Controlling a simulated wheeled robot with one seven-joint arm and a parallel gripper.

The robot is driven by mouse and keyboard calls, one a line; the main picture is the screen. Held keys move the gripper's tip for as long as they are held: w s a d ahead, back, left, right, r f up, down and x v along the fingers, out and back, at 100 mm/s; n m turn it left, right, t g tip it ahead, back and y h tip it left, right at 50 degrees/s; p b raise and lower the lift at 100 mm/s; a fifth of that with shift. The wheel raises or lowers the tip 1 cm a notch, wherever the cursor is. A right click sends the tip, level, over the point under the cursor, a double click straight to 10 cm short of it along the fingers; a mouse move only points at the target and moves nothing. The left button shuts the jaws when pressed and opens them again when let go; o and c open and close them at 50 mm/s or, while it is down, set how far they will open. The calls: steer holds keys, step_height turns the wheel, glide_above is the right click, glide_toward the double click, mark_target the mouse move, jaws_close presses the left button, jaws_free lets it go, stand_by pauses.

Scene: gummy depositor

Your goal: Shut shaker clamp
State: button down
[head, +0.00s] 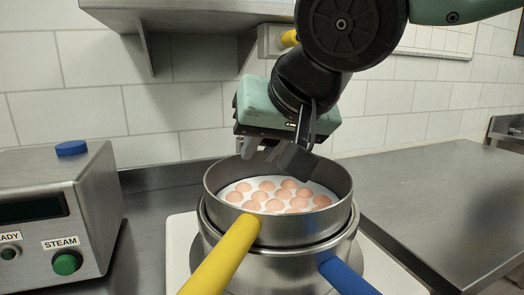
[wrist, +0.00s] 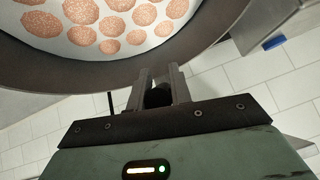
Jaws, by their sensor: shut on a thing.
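A round metal sieve pan (head: 333,230) sits in a steel shaker base (head: 270,262), with several round orange-pink pieces on its pale floor. The pan's rim also shows in the wrist view (wrist: 210,40). My gripper (head: 272,154) is at the far rim of the pan, pointing down. In the wrist view its two fingers (wrist: 158,82) are closed around a small dark rounded piece (wrist: 157,98), which appears to be the shaker clamp. The rest of the clamp is hidden behind the pan and fingers, so I cannot tell its angle.
A yellow handle (head: 224,258) and a blue handle (head: 345,276) stick out toward me from the pan and base. A steel control box (head: 45,195) with a green STEAM button (head: 66,263) stands at left. The counter (head: 435,190) at right is clear. A shelf (head: 200,14) hangs above.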

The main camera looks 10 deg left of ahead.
steer(key=shift+r, duration=0.1)
steer(key=c, duration=1.3)
jaws_free()
steer(key=b+v, duration=0.8)
steer(key=v, duration=0.9)
steer(key=shift+s+d, duration=0.15)
steer(key=shift+s, duration=0.05)
